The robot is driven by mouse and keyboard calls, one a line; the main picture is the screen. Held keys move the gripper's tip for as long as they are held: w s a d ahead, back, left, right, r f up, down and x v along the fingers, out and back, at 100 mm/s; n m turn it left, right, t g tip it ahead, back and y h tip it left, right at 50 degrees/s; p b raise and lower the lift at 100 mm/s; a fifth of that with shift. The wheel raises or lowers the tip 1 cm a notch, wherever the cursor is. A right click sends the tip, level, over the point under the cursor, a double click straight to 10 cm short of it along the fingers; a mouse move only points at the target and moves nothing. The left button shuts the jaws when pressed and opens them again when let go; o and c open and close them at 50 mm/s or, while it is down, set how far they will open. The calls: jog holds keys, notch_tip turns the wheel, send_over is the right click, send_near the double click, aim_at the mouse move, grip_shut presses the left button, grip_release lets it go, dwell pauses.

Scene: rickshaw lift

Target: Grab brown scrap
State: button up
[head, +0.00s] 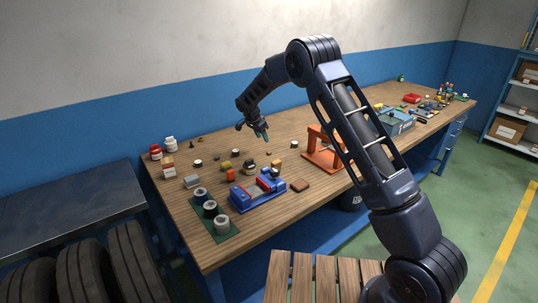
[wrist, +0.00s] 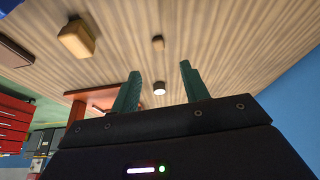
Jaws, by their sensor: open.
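A flat brown piece (head: 300,185) lies on the wooden workbench (head: 330,195), right of the blue vise. A similar dark brown piece shows at the left edge of the wrist view (wrist: 14,54). A small brown block (wrist: 157,42) lies on the bench in the wrist view, beyond the fingertips. I cannot tell which of these is the brown scrap. My gripper (head: 262,133) is above the back of the bench with its green fingers apart; they also show in the wrist view (wrist: 160,72). Nothing is between them, and they touch nothing.
A blue vise (head: 258,190) stands near the front edge, with several cans on a green mat (head: 228,231). An orange frame (head: 320,150) stands right of my gripper. A tan block (wrist: 76,38) and small pale-topped cylinder (wrist: 159,88) lie nearby. Several small items crowd the bench's left.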

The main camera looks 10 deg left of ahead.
aim_at(269, 153)
jog(key=x, duration=1)
jog(key=shift+d+f, duration=0.15)
jog(key=shift+c, duration=0.3)
grip_shut()
